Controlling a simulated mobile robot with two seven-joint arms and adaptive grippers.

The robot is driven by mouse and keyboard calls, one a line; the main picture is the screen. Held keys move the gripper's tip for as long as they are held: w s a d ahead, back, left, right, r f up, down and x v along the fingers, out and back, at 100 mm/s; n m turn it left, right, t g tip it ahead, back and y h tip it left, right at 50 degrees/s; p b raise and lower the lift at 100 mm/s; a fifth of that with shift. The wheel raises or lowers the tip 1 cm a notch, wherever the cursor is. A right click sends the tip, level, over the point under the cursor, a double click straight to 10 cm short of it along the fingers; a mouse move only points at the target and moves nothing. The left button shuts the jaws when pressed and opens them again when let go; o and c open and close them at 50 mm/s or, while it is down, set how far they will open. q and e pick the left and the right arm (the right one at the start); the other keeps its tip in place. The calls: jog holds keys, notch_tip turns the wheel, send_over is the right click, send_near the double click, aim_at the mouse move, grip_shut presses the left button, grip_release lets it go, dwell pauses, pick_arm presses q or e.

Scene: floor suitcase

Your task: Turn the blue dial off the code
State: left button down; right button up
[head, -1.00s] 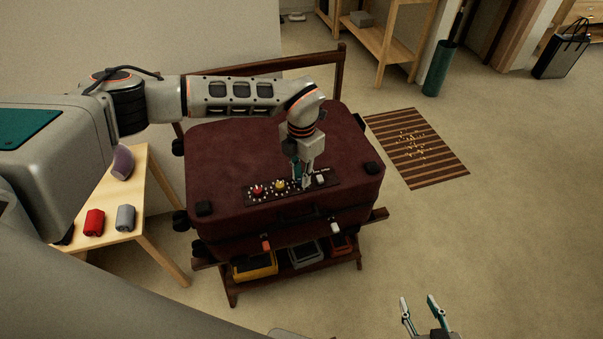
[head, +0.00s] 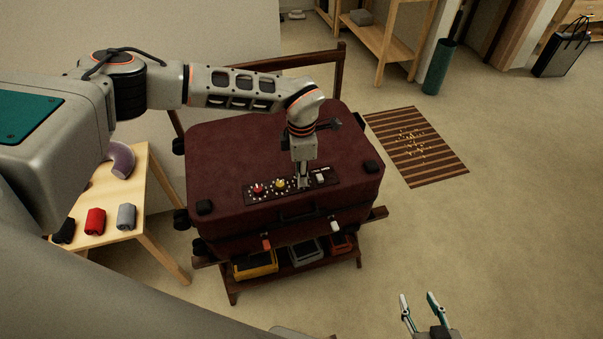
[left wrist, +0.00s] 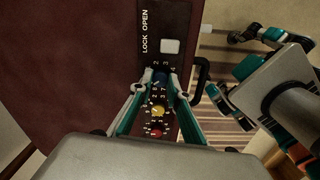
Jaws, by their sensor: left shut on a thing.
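The blue dial (left wrist: 160,77) sits on the dark lock panel (left wrist: 165,12) on top of the maroon suitcase (head: 250,140). My left gripper (left wrist: 161,80) points down and is shut on the blue dial, one finger on each side. In the head view my left gripper (head: 303,186) hides that dial. A yellow dial (head: 280,184) and a red dial (head: 258,189) are beside it on the panel, with white marks around them. The number the blue dial points to cannot be read. My right gripper (head: 420,304) is open and empty at the lower right, away from the suitcase.
A white button or slider (left wrist: 170,46) lies near the "LOCK OPEN" lettering. The suitcase rests on a wooden rack (head: 232,287). A small table (head: 148,218) with several objects stands left. A striped mat (head: 416,147) and open floor lie right.

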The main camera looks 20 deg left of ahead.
dwell(0.4)
pick_arm(q)
jog(key=c, duration=1.9)
grip_release()
notch_tip(320, 180, up, 12)
